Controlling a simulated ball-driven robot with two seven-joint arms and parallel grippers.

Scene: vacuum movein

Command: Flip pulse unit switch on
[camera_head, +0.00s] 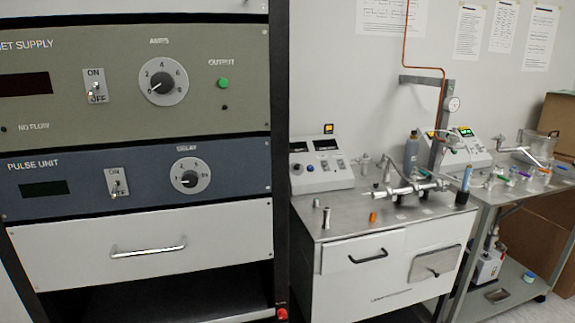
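The pulse unit (135,181) is a blue-grey panel in the rack at the left of the head view. Its toggle switch (117,183) sits on a light plate with ON at the top and OFF at the bottom. The small lever seems to sit low, toward OFF, but it is too small to be sure. The unit's display (44,188) is dark. A black delay knob (189,178) is right of the switch. Neither of my grippers shows in the view, and nothing covers the switch.
Above is a grey-green supply panel (205,120) with a similar switch (96,86), an amps knob (163,82) and a green output button (222,83). Below is a white drawer (60,262) with a metal handle. A metal-topped bench (345,215) with instruments stands right of the rack.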

